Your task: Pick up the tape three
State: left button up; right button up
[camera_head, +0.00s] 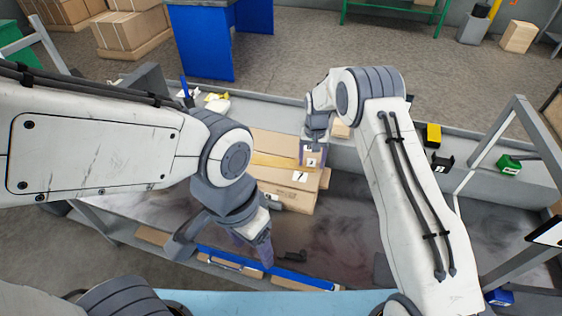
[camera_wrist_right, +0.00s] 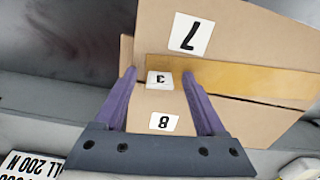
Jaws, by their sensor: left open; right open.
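A small pale piece marked 3 (camera_wrist_right: 160,79) shows in the right wrist view, by the end of a yellow-brown strip on a cardboard box (camera_wrist_right: 240,45). My right gripper (camera_wrist_right: 158,74) is open, with its purple fingers on either side of the piece and a gap to each. In the head view the right gripper (camera_head: 313,158) points down at the cardboard boxes (camera_head: 275,150); the 3 is too small to read there. I cannot tell whether the fingers touch the box. My left gripper (camera_head: 222,250) is open and empty, low over the dark surface at the front.
Labels 7 (camera_wrist_right: 190,33) and 8 (camera_wrist_right: 163,122) are on the cardboard. To the right stand yellow (camera_head: 432,135), black (camera_head: 442,163) and green (camera_head: 509,165) items on a grey ledge. A small dark object (camera_head: 290,256) lies near the blue front strip. A grey frame rises at the right.

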grip_shut()
jog(key=shift+r, duration=0.1)
jog(key=shift+w+r, duration=0.1)
jog(key=shift+r, duration=0.4)
notch_tip(320, 180, up, 3)
jog(key=shift+f+b, duration=0.2)
jog(key=shift+b, duration=0.25)
jog(key=s+d+r+b, duration=0.1)
jog(key=s+d+r, duration=0.6)
jog(key=d, duration=0.2)
jog(key=shift+s+r+b, duration=0.15)
jog(key=shift+s+b, duration=0.05)
jog(key=shift+b, duration=0.1)
jog(key=shift+d, duration=0.1)
